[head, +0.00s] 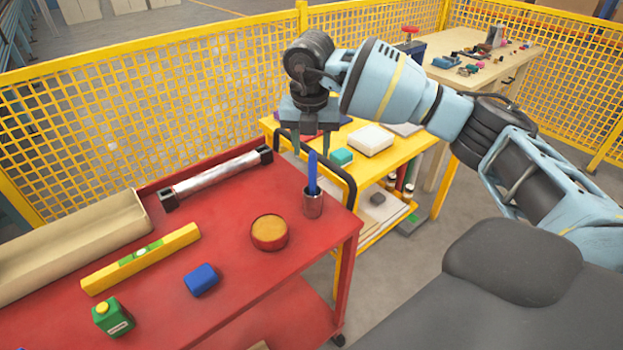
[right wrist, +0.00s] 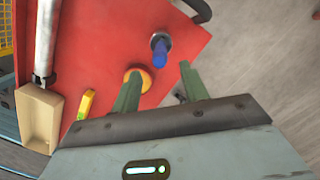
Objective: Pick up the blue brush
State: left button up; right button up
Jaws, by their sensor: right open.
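The blue brush (head: 313,172) stands nearly upright in a small metal cup (head: 312,205) near the right corner of the red cart's top. My right gripper (head: 311,146) is open and points down, with its fingertips close to the top of the brush in the head view. In the right wrist view, the brush (right wrist: 159,54) shows ahead of and between the two green fingers (right wrist: 160,74), with the cup (right wrist: 161,40) around its lower end. I see no contact between fingers and brush. My left gripper is not in view.
The red cart (head: 235,290) also holds a round tin (head: 269,232), a blue block (head: 201,279), a yellow level (head: 140,259), a green bottle (head: 113,317), a silver tube (head: 215,176) and a beige tray (head: 70,245). A yellow cart (head: 397,160) stands behind the cup.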

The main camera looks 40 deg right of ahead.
send_over(313, 196)
jog(key=shift+w+d+f, duration=0.1)
jog(key=shift+w+f, duration=0.05)
jog(key=shift+f, duration=1.8)
jog(key=shift+w+d+f, duration=0.1)
jog(key=shift+w+f, duration=0.05)
jog(key=shift+f, duration=1.75)
grip_shut()
jog(key=shift+r, duration=0.2)
